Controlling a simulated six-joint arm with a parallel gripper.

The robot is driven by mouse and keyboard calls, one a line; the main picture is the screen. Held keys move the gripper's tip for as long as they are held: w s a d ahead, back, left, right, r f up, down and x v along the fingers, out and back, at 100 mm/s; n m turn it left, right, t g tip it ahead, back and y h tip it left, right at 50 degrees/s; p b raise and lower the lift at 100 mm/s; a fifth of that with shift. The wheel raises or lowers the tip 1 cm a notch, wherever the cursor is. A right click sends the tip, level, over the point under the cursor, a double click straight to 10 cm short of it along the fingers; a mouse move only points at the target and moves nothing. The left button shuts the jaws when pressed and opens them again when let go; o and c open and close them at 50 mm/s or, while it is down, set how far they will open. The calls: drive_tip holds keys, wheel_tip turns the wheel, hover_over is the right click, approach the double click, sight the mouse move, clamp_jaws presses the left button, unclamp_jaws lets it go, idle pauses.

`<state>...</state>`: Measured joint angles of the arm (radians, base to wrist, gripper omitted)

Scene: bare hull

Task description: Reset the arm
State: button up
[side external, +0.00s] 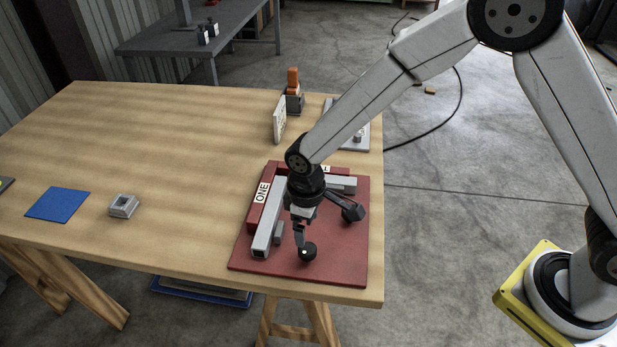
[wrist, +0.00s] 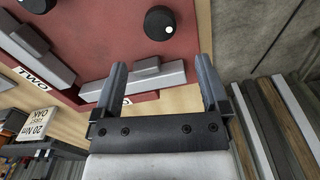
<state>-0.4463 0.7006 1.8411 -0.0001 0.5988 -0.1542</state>
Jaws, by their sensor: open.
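My gripper (side external: 303,212) is over the red plate (side external: 335,258) near the table's right edge, in the side external view. In the wrist view my gripper (wrist: 162,78) has its two fingers well apart. Nothing is held between them. A grey bar (wrist: 145,80) and a black knob (wrist: 160,22) show beyond the fingers; I cannot tell their distance. On the plate are a long grey bar (side external: 266,235) beside a label reading ONE (side external: 262,193), and two black knobs, one at the front (side external: 307,252) and one at the right (side external: 352,213). My wrist hides the plate's middle.
A white sign (side external: 280,120), an orange-topped tool (side external: 293,78) and a grey plate (side external: 359,139) stand behind the red plate. A blue square (side external: 58,204) and small grey block (side external: 123,206) lie left. The table's middle is clear. The wrist view shows a torque card (wrist: 38,122).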

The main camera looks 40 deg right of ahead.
drive_tip(key=shift+d+r, duration=0.3)
drive_tip(key=shift+d, duration=0.2)
drive_tip(key=s+d+r+m+t, duration=0.1)
drive_tip(key=s+d+r+m, duration=0.2)
drive_tip(key=s+d, duration=0.3)
drive_tip(key=s+d+r+m+t, duration=0.1)
drive_tip(key=s+d+r+m, duration=0.2)
drive_tip(key=d, duration=0.9)
wheel_tip(320, 180, up, 3)
drive_tip(key=s, duration=0.3)
drive_tip(key=shift+f+m+t, duration=0.15)
drive_tip(key=shift+m+t, duration=0.15)
drive_tip(key=shift+m, duration=0.1)
drive_tip(key=shift+w+d, duration=0.1)
drive_tip(key=shift+w, duration=0.05)
